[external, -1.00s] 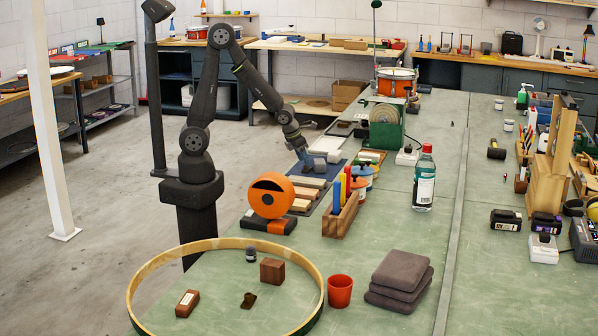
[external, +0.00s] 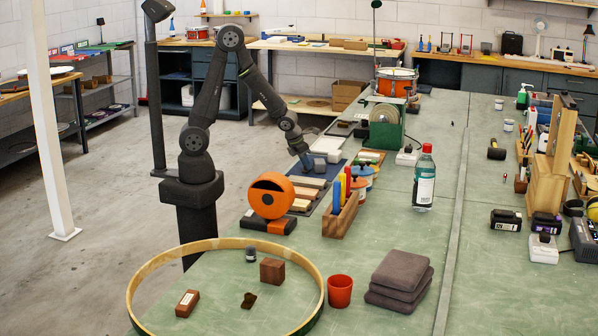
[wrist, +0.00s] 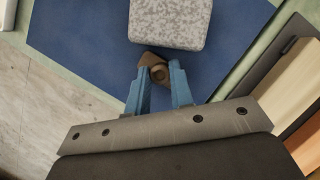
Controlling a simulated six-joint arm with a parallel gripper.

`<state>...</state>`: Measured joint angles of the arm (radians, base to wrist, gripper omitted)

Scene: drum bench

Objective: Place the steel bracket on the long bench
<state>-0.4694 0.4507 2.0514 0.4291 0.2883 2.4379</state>
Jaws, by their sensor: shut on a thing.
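My gripper (wrist: 161,84) has its blue fingers shut on a small brown bracket-like piece (wrist: 155,66) with a round hole, above a blue mat (wrist: 80,40). I cannot tell for sure that it is the steel bracket, or whether it touches the mat. A grey speckled block (wrist: 170,22) is just beyond the piece. In the external view my gripper (external: 307,163) is low over the left edge of the long green bench (external: 395,240), and the held piece is too small to make out. A dark brown piece (external: 249,300) lies inside the wooden hoop (external: 140,275).
An orange rounded object (external: 270,196), wooden strips and a wooden holder (external: 340,216) of coloured sticks stand near my gripper. A bottle (external: 424,180), red cup (external: 340,291) and folded grey cloths (external: 400,275) are on the bench. Its middle is largely clear.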

